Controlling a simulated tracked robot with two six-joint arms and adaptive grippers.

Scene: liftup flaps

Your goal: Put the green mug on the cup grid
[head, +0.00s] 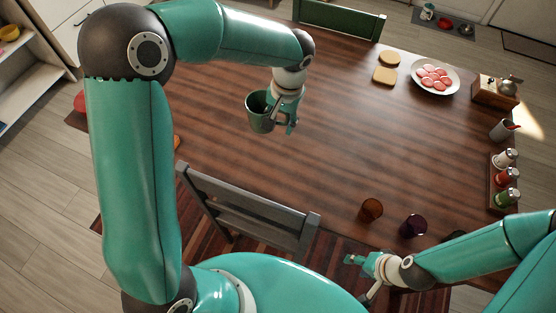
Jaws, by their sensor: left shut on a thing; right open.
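The green mug (259,112) is above the wooden table (320,140), left of its middle, with its open top showing. My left gripper (287,120) is shut on the mug at its right side. From this view I cannot tell how high the mug is above the table. My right gripper (359,276) is open and empty near the table's front edge. I cannot clearly make out a cup grid in this view.
Brown (371,209) and purple (413,225) cups stand near the front edge. A plate of pink slices (435,77), bread (385,75), a wooden box (495,92) and a shaker rack (494,178) line the right side. A grey chair (245,205) is in front. The table's middle is clear.

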